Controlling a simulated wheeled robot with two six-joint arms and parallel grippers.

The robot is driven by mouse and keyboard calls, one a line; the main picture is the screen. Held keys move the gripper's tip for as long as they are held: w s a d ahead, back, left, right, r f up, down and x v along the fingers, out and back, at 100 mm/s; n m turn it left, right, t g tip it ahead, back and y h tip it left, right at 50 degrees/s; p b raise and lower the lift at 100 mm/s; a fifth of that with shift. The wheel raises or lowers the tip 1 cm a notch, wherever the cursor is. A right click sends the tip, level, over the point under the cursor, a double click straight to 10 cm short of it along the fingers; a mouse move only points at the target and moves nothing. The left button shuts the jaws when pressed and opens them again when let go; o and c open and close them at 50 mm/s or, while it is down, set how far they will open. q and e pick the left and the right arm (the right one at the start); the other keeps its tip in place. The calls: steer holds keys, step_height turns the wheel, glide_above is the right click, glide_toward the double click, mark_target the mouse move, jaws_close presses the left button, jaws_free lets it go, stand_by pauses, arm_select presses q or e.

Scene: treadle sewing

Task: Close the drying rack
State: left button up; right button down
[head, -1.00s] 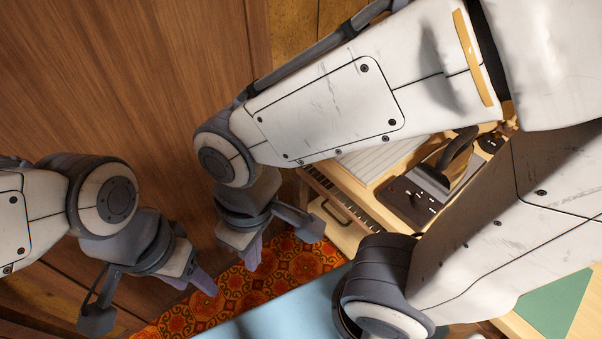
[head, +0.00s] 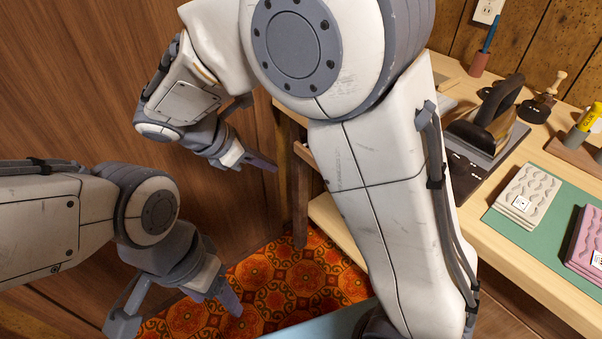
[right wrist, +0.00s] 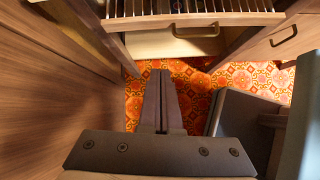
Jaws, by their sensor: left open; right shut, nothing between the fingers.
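The drying rack (right wrist: 190,20), a wooden slatted frame with a front rail, shows at the top of the right wrist view and stands out over the floor. Its far part is cut off by the picture edge. In the head view my right arm hides most of it. My right gripper (head: 272,164) is shut and empty, near the table's left end. In the right wrist view its fingers (right wrist: 160,78) point toward the rack's front, with a visible gap to the rail. My left gripper (head: 230,300) is open and empty, low over the patterned rug, away from the rack.
Brown wood panels (head: 60,90) stand close on the left. The orange rug (head: 275,285) covers the floor. The worktable (head: 540,275) holds a green mat (head: 525,225), paper stacks and a dark press (head: 490,120).

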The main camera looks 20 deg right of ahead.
steer(key=w+f+n+h+b, duration=0.1)
steer(key=w+f+n+b, duration=0.1)
steer(key=w+f, duration=0.15)
steer(key=b, duration=0.6)
glide_toward(315, 164)
steer(key=shift+t, duration=0.4)
steer(key=d+f, duration=0.2)
steer(key=f, duration=0.1)
steer(key=d+f, duration=0.1)
steer(key=shift+w+f, duration=0.15)
steer(key=shift+w+d, duration=0.2)
steer(key=shift+d, duration=0.3)
arm_select(q)
step_height(315, 164, down, 10)
steer(key=shift+r, duration=0.2)
